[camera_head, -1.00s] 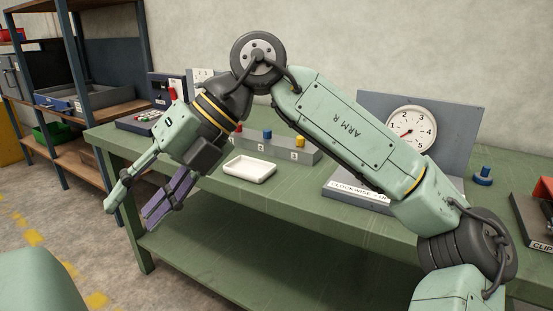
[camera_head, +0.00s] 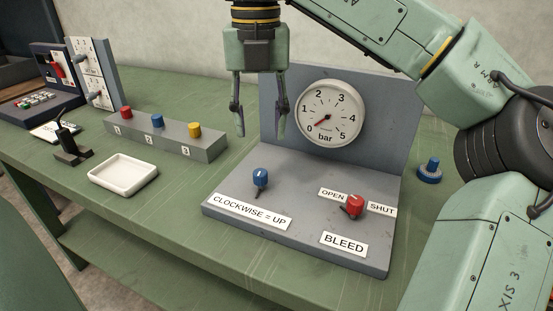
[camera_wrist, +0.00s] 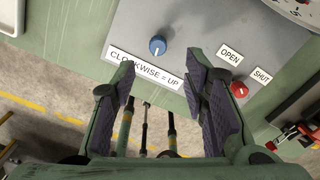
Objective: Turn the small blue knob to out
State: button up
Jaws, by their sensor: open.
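A small blue knob (camera_head: 260,176) with a white mark stands on the grey panel (camera_head: 310,200), behind the label reading "CLOCKWISE = UP" (camera_head: 252,212). It also shows in the wrist view (camera_wrist: 157,45), beyond the fingertips and between their lines. No label reading "out" can be read. My gripper (camera_head: 260,134) is open and empty, pointing down above the panel. In the head view its fingertips appear above the knob, apart from it. In the wrist view the gripper (camera_wrist: 163,70) has its purple pads spread wide.
A gauge (camera_head: 329,112) marked in bar stands on the panel's back plate. A red knob (camera_head: 353,206) sits between "OPEN" and "SHUT". A blue round piece (camera_head: 430,171) stands right of the panel. A white tray (camera_head: 123,174) and a block with three coloured knobs (camera_head: 165,136) are left.

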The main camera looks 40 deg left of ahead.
aim_at(260, 172)
jog(key=f, duration=1)
jog(key=shift+s+f, duration=0.25)
jog(key=shift+c, duration=0.5)
grip_shut()
